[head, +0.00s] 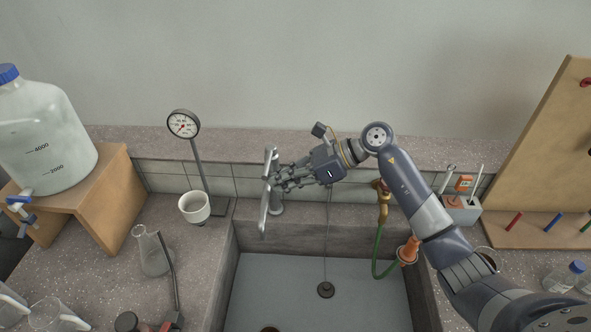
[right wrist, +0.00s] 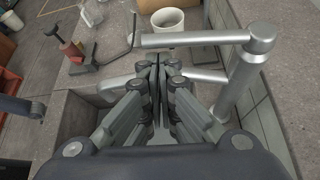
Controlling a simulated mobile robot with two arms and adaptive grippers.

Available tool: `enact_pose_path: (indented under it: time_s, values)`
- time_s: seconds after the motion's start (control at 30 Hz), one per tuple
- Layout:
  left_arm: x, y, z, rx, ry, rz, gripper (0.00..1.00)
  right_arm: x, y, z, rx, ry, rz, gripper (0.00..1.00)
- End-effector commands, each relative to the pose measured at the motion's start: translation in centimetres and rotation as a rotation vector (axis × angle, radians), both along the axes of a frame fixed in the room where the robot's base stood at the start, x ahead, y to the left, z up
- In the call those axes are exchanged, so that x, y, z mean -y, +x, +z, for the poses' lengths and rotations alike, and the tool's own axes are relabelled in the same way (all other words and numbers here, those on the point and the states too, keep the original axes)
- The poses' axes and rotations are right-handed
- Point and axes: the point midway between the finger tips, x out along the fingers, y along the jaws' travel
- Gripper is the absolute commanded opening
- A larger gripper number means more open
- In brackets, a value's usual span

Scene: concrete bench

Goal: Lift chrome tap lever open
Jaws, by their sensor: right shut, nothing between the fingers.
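The chrome tap (head: 264,212) stands at the back edge of the sink, its long spout reaching forward over the basin. In the right wrist view its post is at the right, and the chrome lever (right wrist: 195,40) runs left from the top of the post. The spout (right wrist: 118,84) passes lower, partly hidden by my fingers. My right gripper (head: 270,183) is shut and empty at the tap. In the right wrist view its fingertips (right wrist: 158,62) lie just below the lever in the picture; I cannot tell whether they touch it. My left gripper is not in view.
The grey sink (head: 290,285) is below the tap. A dial gauge on a stand (head: 184,124) and a white cup (head: 194,207) are left of it. A brass valve with a green hose (head: 378,240) is to the right, near my right arm. A flask (head: 153,255) stands at the left.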

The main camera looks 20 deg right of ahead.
Motion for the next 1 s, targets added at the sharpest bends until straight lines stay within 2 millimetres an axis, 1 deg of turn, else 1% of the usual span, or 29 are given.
enact_pose_path:
  time_s: [0.1, 0.47, 1.0]
  values:
    - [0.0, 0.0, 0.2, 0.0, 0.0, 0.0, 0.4, -0.4, 0.1, -0.2, -0.001, 0.001, 0.0, 0.0]
    - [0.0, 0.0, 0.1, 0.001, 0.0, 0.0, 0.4, -0.4, 0.1, -0.3, -0.002, 0.001, 0.0, 0.0]
    - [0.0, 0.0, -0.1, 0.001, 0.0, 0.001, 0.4, -0.4, 0.1, 0.7, -0.085, 0.036, 0.0, 0.0]
